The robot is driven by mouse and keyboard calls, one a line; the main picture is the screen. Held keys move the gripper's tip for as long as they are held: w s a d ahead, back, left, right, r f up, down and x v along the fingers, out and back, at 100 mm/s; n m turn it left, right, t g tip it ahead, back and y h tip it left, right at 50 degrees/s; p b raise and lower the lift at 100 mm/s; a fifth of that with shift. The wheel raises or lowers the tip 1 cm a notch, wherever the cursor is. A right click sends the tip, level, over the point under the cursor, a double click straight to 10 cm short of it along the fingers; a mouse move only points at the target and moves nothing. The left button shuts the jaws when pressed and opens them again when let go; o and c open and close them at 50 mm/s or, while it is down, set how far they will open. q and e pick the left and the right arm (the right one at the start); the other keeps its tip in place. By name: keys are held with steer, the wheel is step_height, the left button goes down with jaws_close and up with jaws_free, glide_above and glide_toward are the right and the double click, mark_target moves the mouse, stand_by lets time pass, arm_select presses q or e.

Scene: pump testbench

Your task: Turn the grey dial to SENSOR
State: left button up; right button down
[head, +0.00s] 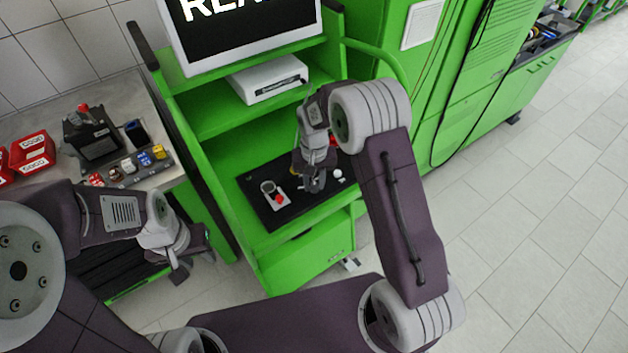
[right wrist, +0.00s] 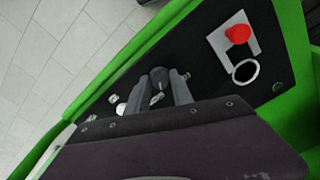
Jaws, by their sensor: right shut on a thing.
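The grey dial (right wrist: 160,76) is on the black panel and shows as a dark round knob between my right fingers in the right wrist view. My right gripper (right wrist: 161,92) is shut on it, with one finger on each side. In the head view my right gripper (head: 313,184) points down onto the black panel (head: 250,205), and its fingers hide the dial there. The dial's markings, including SENSOR, cannot be read. My left gripper (head: 190,262) hangs at the lower left, away from the panel; whether its fingers are apart is unclear.
A light plate with a red knob (right wrist: 238,33) and a metal ring (right wrist: 245,70) lies on the panel. Small white knobs (head: 338,175) sit right of my right gripper. A screen (head: 245,30) and white box (head: 268,78) stand above. Red bins (head: 32,152) are left.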

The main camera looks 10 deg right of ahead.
mark_target(315, 185)
steer(key=shift+m, duration=0.6)
steer(key=shift+s, duration=0.1)
steer(key=c, duration=1.1)
jaws_free()
step_height(315, 185, up, 9)
steer(key=shift+b, duration=0.55)
steer(key=shift+d, duration=0.1)
